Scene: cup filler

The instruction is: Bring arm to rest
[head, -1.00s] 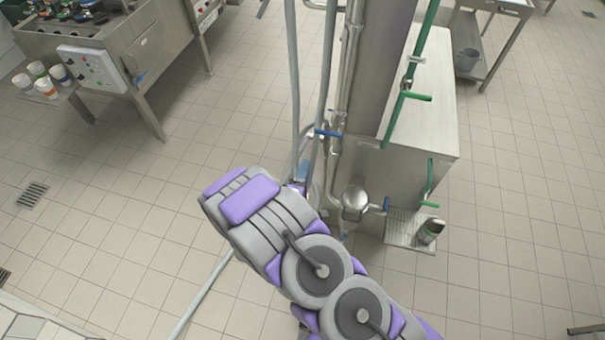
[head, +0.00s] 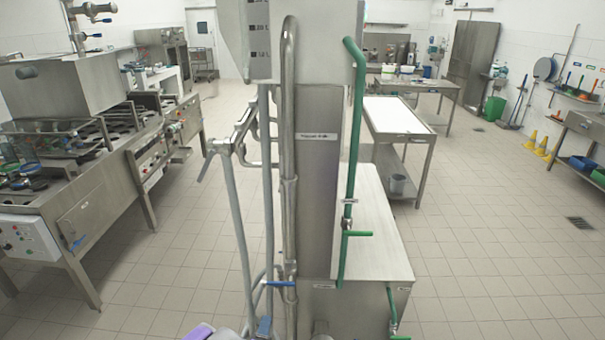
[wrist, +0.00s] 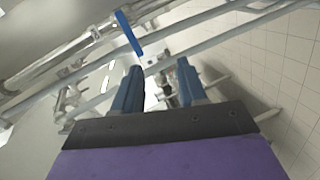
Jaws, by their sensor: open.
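My gripper (wrist: 160,88) shows in the wrist view with its two blue fingers apart and nothing between them. Past the fingers are steel pipes (wrist: 215,45) and a blue valve handle (wrist: 130,34). I cannot tell from this view how close the fingers are to them.
The steel column (head: 318,190) with pipes stands straight ahead, with a green pipe (head: 352,150) and a blue valve handle (head: 280,284). A steel machine (head: 100,200) stands at left. A steel table (head: 398,118) is behind. Tiled floor (head: 480,230) is open at right.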

